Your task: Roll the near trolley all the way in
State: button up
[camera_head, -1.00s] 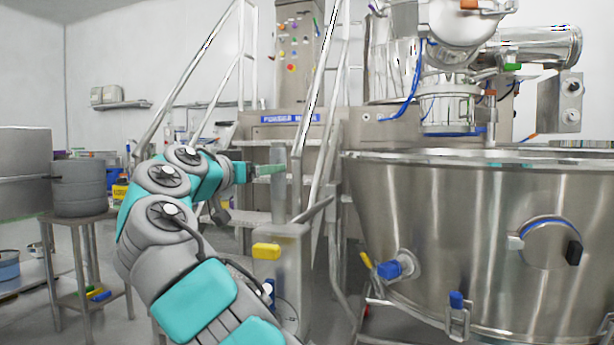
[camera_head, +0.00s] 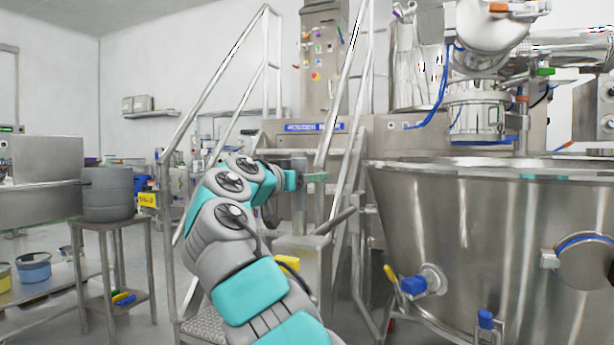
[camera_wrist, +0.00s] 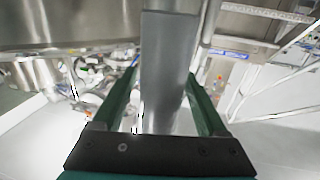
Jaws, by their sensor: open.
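A large steel bowl (camera_head: 460,240) stands at the right on a low frame, whose lower part is cut off by the picture edge. I take it to be the near trolley's load, but cannot be sure. A grey upright post (camera_head: 299,205) rises from a box-like base (camera_head: 300,255) left of the bowl. My gripper (camera_head: 318,177) is at the post's upper end. In the wrist view, my gripper (camera_wrist: 165,95) is open, its green fingers on either side of the grey post (camera_wrist: 168,60). I cannot tell whether they touch it.
A stair with rails (camera_head: 215,90) stands behind my arm. At the left, a grey pot (camera_head: 108,192) sits on a small steel table (camera_head: 115,222). A yellow part (camera_head: 287,262) shows by the base. Some pale floor is open at the lower left.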

grip_shut()
dwell(0.6)
dwell(0.8)
